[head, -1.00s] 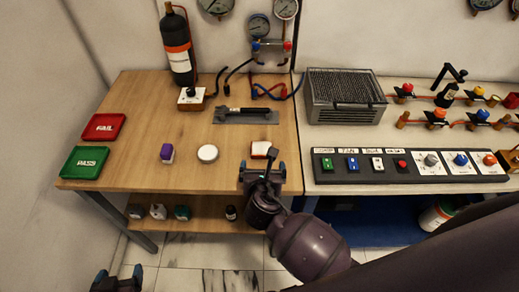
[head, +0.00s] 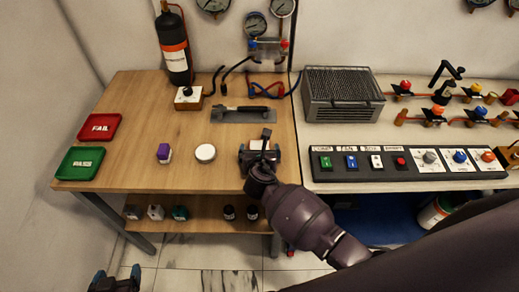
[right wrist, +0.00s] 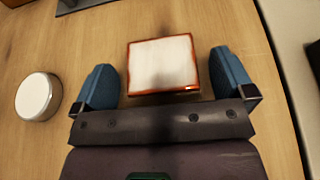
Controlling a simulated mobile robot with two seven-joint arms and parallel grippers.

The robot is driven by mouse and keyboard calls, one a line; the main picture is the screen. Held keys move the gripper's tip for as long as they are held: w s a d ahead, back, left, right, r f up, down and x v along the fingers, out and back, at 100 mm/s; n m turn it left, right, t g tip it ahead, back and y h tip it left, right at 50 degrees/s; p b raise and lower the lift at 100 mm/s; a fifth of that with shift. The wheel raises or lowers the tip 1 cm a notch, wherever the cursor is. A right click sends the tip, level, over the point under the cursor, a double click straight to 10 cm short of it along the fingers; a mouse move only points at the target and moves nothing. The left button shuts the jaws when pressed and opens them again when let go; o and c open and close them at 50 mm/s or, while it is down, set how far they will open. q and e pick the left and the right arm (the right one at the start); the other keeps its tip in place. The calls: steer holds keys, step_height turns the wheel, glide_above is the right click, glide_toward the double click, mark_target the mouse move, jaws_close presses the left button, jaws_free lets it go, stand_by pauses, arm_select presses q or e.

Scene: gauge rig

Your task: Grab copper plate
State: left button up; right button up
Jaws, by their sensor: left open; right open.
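The copper plate (right wrist: 163,64) is a square block with a pale top and a copper-orange edge. It lies on the wooden table in the right wrist view, between the blue fingers of my right gripper (right wrist: 163,80) and a little beyond its palm. A gap shows on each side, so the fingers do not touch it. In the head view my right gripper (head: 260,156) is low over the table's front right part and mostly hides the plate. My left gripper (head: 115,278) is open and empty at the bottom left, below the table edge.
Red (head: 100,127) and green (head: 80,162) trays are at far left. A button panel (head: 405,162) is to the right.

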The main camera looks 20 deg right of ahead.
steer(key=shift+w+d+f, duration=0.1)
steer(key=shift+w+f, duration=0.1)
steer(key=shift+w, duration=0.15)
steer(key=c, duration=1.2)
steer(key=shift+r, duration=0.1)
